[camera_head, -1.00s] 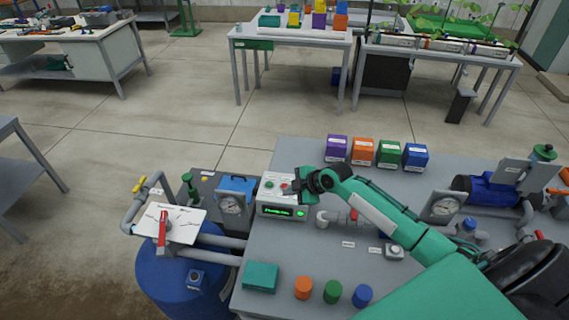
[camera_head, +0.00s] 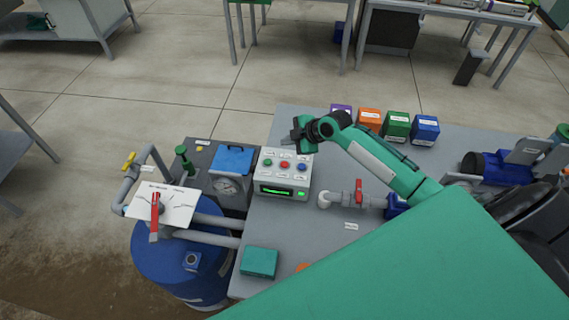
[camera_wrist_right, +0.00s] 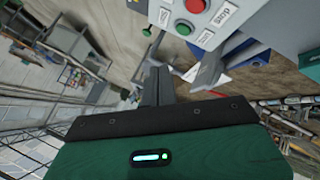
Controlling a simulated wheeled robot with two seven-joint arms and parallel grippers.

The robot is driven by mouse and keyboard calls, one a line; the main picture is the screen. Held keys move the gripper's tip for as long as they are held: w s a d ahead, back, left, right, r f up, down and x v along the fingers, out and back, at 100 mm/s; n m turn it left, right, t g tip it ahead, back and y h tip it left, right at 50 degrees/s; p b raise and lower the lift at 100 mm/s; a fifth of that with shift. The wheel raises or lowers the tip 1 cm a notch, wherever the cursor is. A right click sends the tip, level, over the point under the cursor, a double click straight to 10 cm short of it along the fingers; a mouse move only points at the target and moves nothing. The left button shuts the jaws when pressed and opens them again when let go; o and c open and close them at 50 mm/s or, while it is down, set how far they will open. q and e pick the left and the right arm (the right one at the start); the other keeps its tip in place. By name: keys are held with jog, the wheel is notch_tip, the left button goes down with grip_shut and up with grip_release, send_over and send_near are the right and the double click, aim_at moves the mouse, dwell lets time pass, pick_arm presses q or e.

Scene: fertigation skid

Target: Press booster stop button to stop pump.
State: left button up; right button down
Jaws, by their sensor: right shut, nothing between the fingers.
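The control box (camera_head: 283,180) is grey-white, with a green button (camera_head: 268,162), a red button (camera_head: 284,165) and a blue button (camera_head: 302,167) in a row above a dark display with a green trace. I cannot read its labels in the head view. My right gripper (camera_head: 297,142) is shut and empty, at the box's far right edge, beyond the buttons; I cannot tell its height above it. In the wrist view its shut fingers (camera_wrist_right: 157,85) are apart from the box, whose red button (camera_wrist_right: 196,5) and green button (camera_wrist_right: 183,27) show at the top. My left gripper is not in view.
A blue tank (camera_head: 180,255) with a red-handled valve plate (camera_head: 165,207) stands at left. A gauge (camera_head: 228,186) sits left of the box. Pipework with a red valve (camera_head: 359,190) lies right of it. Coloured boxes (camera_head: 397,125) line the bench's far edge. My green arm covers the lower right.

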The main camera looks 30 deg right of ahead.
notch_tip(320, 180, down, 2)
jog(key=b, duration=0.5)
send_over(288, 165)
notch_tip(288, 165, down, 5)
jog(key=shift+r, duration=0.1)
pick_arm(q)
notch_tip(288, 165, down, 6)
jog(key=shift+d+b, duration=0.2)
jog(key=shift+b, duration=0.15)
pick_arm(e)
jog(key=shift+f, duration=0.75)
pick_arm(q)
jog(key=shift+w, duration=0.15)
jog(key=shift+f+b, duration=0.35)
jog(key=shift+b, duration=0.05)
pick_arm(e)
jog(key=shift+f, duration=0.4)
